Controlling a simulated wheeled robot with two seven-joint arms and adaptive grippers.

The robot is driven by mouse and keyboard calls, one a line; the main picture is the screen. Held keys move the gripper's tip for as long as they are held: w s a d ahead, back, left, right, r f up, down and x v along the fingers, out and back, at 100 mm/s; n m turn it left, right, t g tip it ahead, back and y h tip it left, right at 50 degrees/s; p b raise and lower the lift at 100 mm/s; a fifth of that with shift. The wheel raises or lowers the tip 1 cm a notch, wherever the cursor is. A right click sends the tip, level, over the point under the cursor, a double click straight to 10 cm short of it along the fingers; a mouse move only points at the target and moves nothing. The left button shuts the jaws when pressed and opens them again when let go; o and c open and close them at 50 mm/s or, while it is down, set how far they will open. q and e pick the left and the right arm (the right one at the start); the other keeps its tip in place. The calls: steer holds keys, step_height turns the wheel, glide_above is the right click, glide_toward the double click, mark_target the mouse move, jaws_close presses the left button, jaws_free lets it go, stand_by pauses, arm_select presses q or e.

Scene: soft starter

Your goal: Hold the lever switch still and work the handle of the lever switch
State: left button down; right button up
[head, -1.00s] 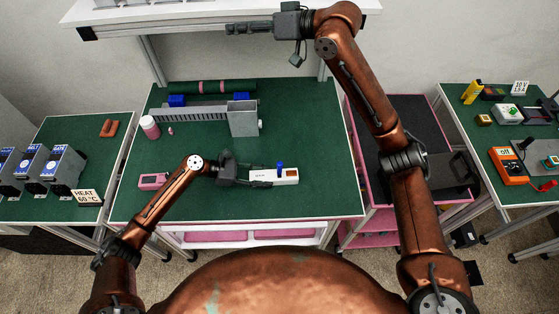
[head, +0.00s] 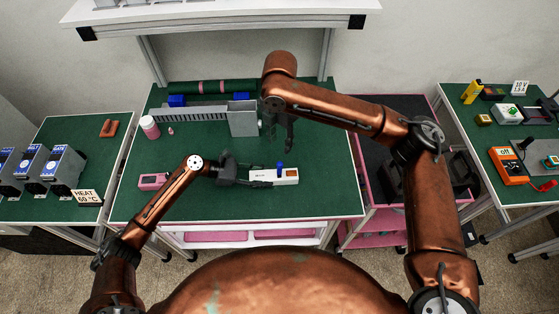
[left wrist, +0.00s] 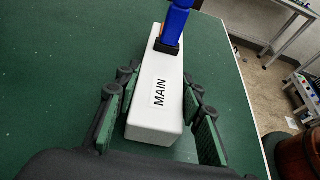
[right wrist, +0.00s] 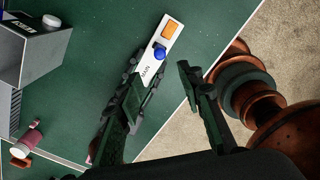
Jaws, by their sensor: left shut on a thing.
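The lever switch is a long white box (head: 290,177) marked MAIN on the green middle bench. Its blue handle (head: 280,165) sticks up from the top; in the left wrist view the handle (left wrist: 175,20) rises from a black slot. My left gripper (head: 250,175) is shut on the near end of the white box (left wrist: 148,128), a finger along each side. My right gripper (head: 288,140) is above the bench behind the switch. In the right wrist view its fingers (right wrist: 160,75) are apart and empty, with the blue handle (right wrist: 160,53) and an orange patch beyond them.
A grey box with a slotted rail (head: 242,118) stands behind the switch. A pink device (head: 153,181) and a pink-white bottle (head: 149,127) are at the bench's left. Side benches carry other equipment. Bench surface around the switch is mostly clear.

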mark_target(280, 163)
step_height(280, 163, down, 12)
steer(key=shift+r, duration=0.2)
stand_by(0.4)
jaws_close()
